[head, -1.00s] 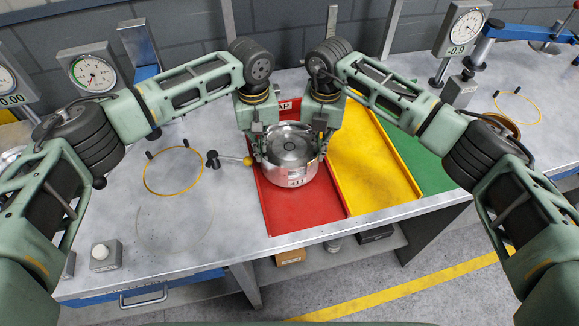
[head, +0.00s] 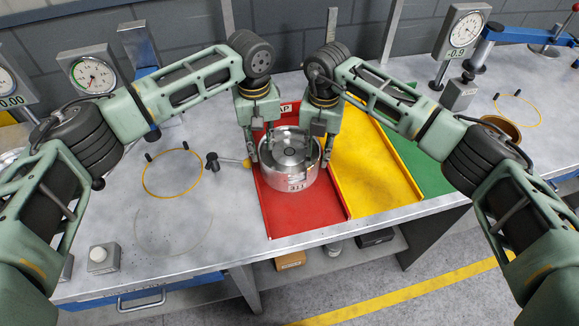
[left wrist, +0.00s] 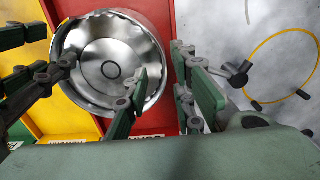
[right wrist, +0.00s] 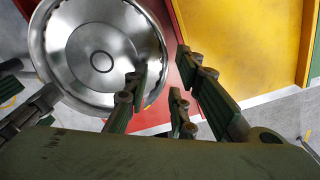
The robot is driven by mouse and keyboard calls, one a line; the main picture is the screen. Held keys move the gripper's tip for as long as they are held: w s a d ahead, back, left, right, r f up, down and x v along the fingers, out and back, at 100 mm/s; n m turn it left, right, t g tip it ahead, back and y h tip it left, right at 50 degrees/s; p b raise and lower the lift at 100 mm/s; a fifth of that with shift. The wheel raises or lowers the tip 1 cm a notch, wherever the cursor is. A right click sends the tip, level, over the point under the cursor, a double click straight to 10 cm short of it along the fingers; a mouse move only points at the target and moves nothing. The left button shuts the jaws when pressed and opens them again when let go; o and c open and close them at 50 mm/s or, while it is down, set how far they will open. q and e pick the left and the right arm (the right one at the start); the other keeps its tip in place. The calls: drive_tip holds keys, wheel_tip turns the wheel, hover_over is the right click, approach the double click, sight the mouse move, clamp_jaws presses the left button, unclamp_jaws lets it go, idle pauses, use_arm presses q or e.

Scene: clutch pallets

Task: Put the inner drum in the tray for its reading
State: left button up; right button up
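The inner drum (head: 297,177) is a round silver metal cup with a tag reading 311. It sits upright in the red tray (head: 300,217), in the tray's middle to back part. My left gripper (head: 260,152) is at the drum's left rim and my right gripper (head: 318,155) at its right rim. Both are open, with one finger over the inside of the drum and one outside the wall. The drum also shows in the left wrist view (left wrist: 90,50) and the right wrist view (right wrist: 75,50), with gaps between fingers and wall.
A yellow tray (head: 375,170) and a green tray (head: 425,175) lie to the right. A black-knobbed lever (head: 213,160) and yellow ring (head: 146,185) lie left. Dial gauges stand at left (head: 92,75) and right (head: 466,28), the latter showing -0.9. The front-left bench is mostly clear.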

drive_tip(key=shift+r, duration=0.15)
use_arm(q)
wheel_tip(320, 180, up, 10)
drive_tip(key=shift+f, duration=0.25)
use_arm(e)
wheel_tip(320, 180, up, 12)
use_arm(q)
drive_tip(key=shift+s, duration=0.15)
use_arm(e)
drive_tip(key=shift+s+f, duration=0.1)
drive_tip(key=shift+f, duration=0.1)
